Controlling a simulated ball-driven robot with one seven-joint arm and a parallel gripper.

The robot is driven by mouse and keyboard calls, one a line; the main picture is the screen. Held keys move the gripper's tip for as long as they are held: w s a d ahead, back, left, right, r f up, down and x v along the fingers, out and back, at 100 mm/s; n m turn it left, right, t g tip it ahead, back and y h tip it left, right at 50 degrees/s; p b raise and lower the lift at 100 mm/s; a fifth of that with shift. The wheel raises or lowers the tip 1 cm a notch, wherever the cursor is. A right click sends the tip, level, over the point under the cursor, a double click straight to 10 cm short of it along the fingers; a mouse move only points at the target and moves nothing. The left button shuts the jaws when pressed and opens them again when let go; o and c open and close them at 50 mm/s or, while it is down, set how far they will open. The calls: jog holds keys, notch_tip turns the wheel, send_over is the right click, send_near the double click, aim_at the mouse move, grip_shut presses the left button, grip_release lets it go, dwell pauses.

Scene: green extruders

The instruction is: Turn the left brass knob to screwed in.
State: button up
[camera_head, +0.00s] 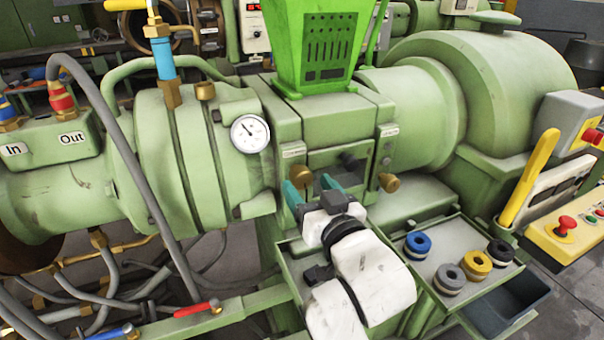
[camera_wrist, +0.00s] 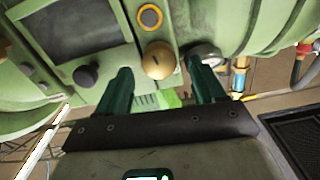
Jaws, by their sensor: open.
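The left brass knob (camera_head: 301,174) is on the front of the green machine, below a small white label. In the wrist view the brass knob (camera_wrist: 157,60) is round, with a dark slot on its face. My gripper (camera_head: 311,188) is open in front of the machine. Its two teal fingers partly cover the knob in the head view. In the wrist view my gripper (camera_wrist: 158,72) has its fingertips apart, with the knob between and just beyond them. Whether a finger touches it, I cannot tell. The other brass knob (camera_head: 389,182) is farther right.
A black knob (camera_wrist: 87,76) is close beside one finger; a pressure gauge (camera_head: 250,133) is up left. A tray (camera_head: 425,246) with blue, yellow, black and grey ringed pieces stands at right. Hoses and a red-handled valve (camera_head: 198,309) are low at left.

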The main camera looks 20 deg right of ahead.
aim_at(305, 180)
jog(key=shift+w, duration=1.9)
jog(key=shift+c, duration=0.3)
jog(key=c, duration=1)
jog(key=shift+r+m, duration=0.15)
jog(key=shift+m, duration=0.95)
jog(key=o, duration=1.1)
jog(key=shift+c, duration=0.2)
jog(key=s+b, duration=0.2)
jog(key=s, duration=0.8)
jog(key=shift+s, duration=0.4)
